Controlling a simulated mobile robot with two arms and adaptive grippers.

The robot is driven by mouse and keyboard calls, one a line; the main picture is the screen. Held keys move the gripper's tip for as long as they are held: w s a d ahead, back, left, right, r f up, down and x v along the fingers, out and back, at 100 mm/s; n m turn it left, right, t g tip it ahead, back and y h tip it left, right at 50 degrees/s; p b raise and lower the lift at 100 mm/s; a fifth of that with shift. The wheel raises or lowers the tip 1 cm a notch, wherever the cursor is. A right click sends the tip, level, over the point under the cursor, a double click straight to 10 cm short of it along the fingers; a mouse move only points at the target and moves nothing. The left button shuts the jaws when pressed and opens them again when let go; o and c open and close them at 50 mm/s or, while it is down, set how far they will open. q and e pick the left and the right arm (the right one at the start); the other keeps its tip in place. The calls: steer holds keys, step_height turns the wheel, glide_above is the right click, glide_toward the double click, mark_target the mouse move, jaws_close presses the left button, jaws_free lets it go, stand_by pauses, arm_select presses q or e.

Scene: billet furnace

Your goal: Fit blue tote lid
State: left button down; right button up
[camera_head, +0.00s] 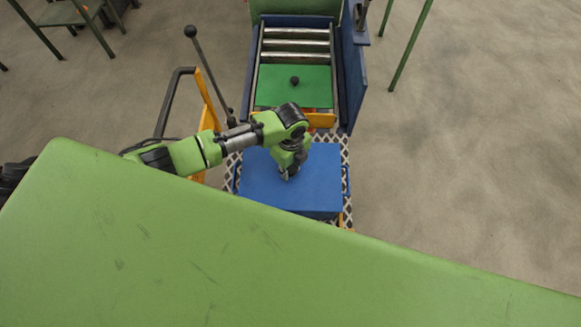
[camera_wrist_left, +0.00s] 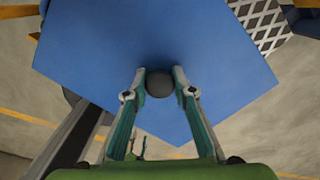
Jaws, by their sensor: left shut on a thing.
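The blue lid (camera_head: 318,185) is a flat blue plate lying over the patterned deck, and it fills much of the left wrist view (camera_wrist_left: 110,50). My left gripper (camera_head: 288,174) is over the lid's middle. In the left wrist view, its two fingers (camera_wrist_left: 159,76) are shut on the dark round knob (camera_wrist_left: 160,92) of the lid. In the head view the knob is hidden by the gripper. The lid hides what is under it, so I cannot tell whether it rests on a tote or is held above one. My right gripper is not in view.
A cart deck with a diamond pattern (camera_head: 346,152) shows around the lid. Behind it, a green lid (camera_head: 275,92) with a black knob lies on a blue-sided roller conveyor (camera_head: 294,45). A lever with a ball top (camera_head: 205,65) stands left. The floor at right is clear.

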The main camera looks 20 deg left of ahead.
arm_select(q)
steer(key=c, duration=1.6)
jaws_free()
steer(key=shift+r, duration=0.15)
step_height(320, 180, up, 12)
steer(key=shift+f, duration=0.1)
